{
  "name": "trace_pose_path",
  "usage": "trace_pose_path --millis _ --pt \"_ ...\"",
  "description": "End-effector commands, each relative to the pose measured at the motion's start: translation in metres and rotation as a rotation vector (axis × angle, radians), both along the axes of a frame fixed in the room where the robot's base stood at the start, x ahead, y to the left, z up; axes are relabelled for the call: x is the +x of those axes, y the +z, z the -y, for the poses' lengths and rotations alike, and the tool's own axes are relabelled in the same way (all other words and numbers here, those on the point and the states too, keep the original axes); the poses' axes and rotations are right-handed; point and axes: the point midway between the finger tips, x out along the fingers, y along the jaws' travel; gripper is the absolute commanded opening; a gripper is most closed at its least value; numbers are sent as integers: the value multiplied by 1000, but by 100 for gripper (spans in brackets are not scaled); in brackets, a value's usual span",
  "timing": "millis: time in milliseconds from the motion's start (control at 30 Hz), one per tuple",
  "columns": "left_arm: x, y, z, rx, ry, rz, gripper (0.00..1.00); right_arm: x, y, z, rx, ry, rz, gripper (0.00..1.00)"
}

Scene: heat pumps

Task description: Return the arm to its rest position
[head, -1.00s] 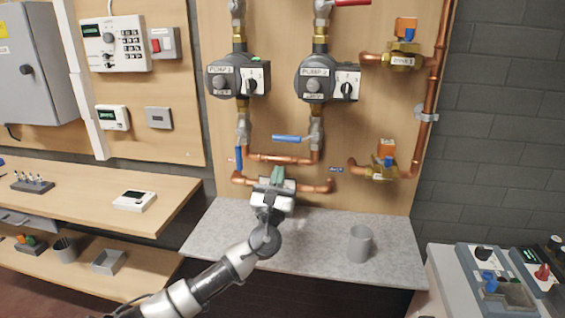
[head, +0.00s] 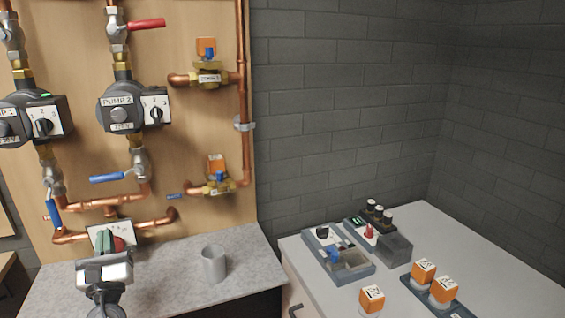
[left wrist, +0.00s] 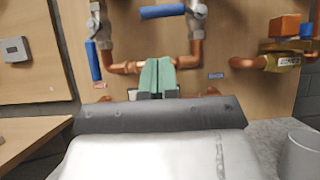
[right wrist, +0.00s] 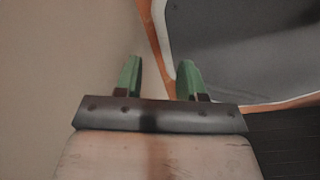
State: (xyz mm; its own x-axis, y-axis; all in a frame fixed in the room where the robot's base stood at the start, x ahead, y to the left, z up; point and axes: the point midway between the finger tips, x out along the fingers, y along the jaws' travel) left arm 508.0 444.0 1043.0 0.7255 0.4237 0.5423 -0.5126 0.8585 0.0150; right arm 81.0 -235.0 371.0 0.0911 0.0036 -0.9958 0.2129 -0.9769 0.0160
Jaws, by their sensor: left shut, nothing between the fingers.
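My left gripper (head: 104,250) is in the lower left of the head view, above the grey worktop and in front of the copper pipes. Its green fingers are together with nothing between them. In the left wrist view the closed green fingertips (left wrist: 157,74) point at the pipe board. My right gripper shows only in the right wrist view, where its two green fingers (right wrist: 158,80) stand apart and empty. A small light box (head: 109,226) with a red part is behind the left fingers, partly hidden by them.
A grey cup (head: 213,264) stands on the worktop (head: 165,285) right of my left gripper. Pump 2 (head: 122,114) and copper pipes are on the wooden board. At the right, a pale cabinet top (head: 480,255) carries trays with valve parts (head: 335,250) and orange-capped pieces (head: 423,272).

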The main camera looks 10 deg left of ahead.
Motion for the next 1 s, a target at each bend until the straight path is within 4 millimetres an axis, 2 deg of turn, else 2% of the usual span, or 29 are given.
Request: trace_pose_path --millis 67,133,267,300,400,500,600,700,867,1000 --pt "-7 -17 5 -137 -34 15 0 0 0 0 0 0 0 39" --pt "-19 -41 11 -357 -75 42 0 0 0 0 0 0 0 39" --pt "-55 -109 33 -958 -108 125 0 0 0 0 0 0 0 39" --pt "-70 -132 43 -1158 -91 157 0 0 0 0 0 0 0 39" --pt "-107 -182 76 -1609 7 239 0 0 0 0 0 0 0 39" --pt "-142 -215 110 -1951 150 313 0 0 0 0 0 0 0 39" --pt "-171 -234 141 -2189 302 372 0 0 0 0 0 0 0 39" --pt "-195 -245 167 -2360 449 420 0 0 0 0 0 0 0 39" --pt "-229 -251 206 -2563 690 483 0 0 0 0 0 0 0 39" --pt "-257 -250 237 -2692 914 530 0 0 0 0 0 0 0 39"
